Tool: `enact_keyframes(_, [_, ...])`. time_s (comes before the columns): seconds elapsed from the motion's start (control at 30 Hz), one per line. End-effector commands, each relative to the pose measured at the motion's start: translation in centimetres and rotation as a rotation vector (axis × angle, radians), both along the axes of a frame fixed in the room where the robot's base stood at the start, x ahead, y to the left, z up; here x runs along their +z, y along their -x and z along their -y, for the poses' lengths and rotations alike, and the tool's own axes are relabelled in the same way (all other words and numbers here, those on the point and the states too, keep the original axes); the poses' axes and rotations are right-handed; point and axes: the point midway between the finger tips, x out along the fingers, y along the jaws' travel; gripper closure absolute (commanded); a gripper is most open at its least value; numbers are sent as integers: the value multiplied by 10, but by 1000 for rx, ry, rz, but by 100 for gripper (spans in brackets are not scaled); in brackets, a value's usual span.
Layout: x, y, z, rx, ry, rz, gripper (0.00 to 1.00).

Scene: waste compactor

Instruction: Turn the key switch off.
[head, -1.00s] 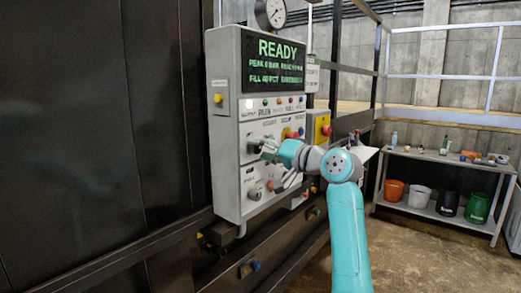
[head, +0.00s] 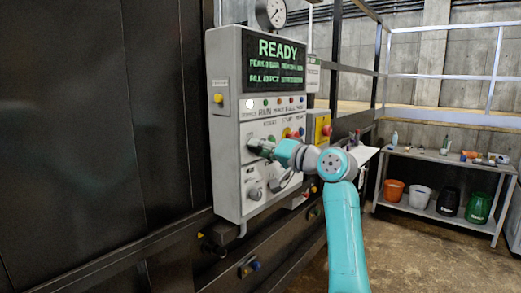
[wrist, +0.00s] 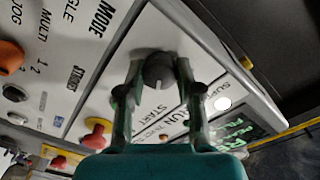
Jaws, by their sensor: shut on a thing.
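The key switch (wrist: 158,72) shows in the wrist view as a dark grey, rounded head on the panel face, near the START label. My gripper (wrist: 160,66) has one finger on each side of it, closed on its sides. In the head view my gripper (head: 261,148) is at the left of the middle section of the grey control panel (head: 228,160) and covers the switch there. The switch's position marks cannot be read.
A green READY display (head: 273,58) tops the panel, with a lit white lamp (wrist: 222,103) below. A red button (wrist: 97,132) is nearby. A lower knob (head: 254,194) sits under my gripper. A shelf with buckets (head: 420,197) stands at right; floor before it is clear.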

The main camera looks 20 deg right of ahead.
Motion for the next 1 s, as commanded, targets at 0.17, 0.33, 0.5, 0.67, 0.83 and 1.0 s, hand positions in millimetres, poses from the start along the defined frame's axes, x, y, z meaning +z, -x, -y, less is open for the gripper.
enact_keyframes(0.17, [0, 0, 0, -1, 66, 48, 100])
enact_keyframes(0.33, [0, 0, 0, -2, 172, 125, 100])
enact_keyframes(0.5, [0, 0, 0, -2, 301, 219, 100])
enact_keyframes(0.67, [0, 0, 0, -1, 424, 309, 100])
enact_keyframes(0.83, [0, 0, 0, -1, 549, 399, 100])
enact_keyframes(1.0, [0, 0, 0, -1, 658, 477, 100])
